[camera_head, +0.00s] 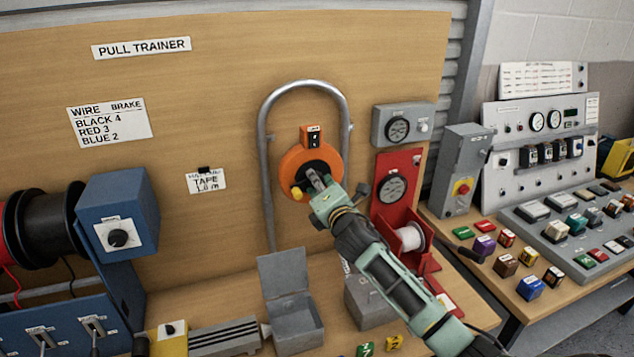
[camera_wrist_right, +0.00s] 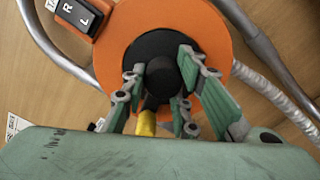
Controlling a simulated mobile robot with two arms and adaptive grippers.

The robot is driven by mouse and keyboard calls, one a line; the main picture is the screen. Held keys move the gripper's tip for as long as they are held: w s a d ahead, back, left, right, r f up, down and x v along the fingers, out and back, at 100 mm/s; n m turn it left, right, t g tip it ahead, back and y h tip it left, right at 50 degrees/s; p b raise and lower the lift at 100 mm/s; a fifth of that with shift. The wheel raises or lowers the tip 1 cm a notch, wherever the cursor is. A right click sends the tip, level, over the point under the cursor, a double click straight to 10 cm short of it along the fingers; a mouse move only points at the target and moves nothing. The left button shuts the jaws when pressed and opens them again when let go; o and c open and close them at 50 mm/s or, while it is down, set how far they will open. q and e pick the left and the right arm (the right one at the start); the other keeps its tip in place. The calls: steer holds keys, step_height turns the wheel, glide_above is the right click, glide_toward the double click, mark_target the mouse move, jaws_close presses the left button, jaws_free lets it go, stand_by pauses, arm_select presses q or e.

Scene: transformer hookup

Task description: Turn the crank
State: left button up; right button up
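The crank is on an orange disc (camera_head: 296,162) on the upright wooden board, with a black hub and a yellow-tipped handle (camera_head: 297,193) at its lower left. In the right wrist view the black hub (camera_wrist_right: 162,76) faces me, with the yellow handle (camera_wrist_right: 146,123) below it. My right gripper (camera_head: 316,180) is in front of the disc. Its fingers (camera_wrist_right: 160,80) stand apart on either side of the hub; a gap shows on the left, and contact on the right is unclear. The handle is partly hidden behind my gripper. My left gripper is out of view.
A bent grey pipe (camera_head: 268,190) arches around the disc. A red gauge panel (camera_head: 393,187) and white spool (camera_head: 411,238) are close to my right arm. An open grey box (camera_head: 292,305) stands below. A blue spool unit (camera_head: 118,215) is at left.

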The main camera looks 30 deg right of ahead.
steer(key=shift+r, duration=0.15)
jaws_close()
steer(key=shift+w+a+r, duration=0.1)
steer(key=shift+r, duration=0.05)
stand_by(0.4)
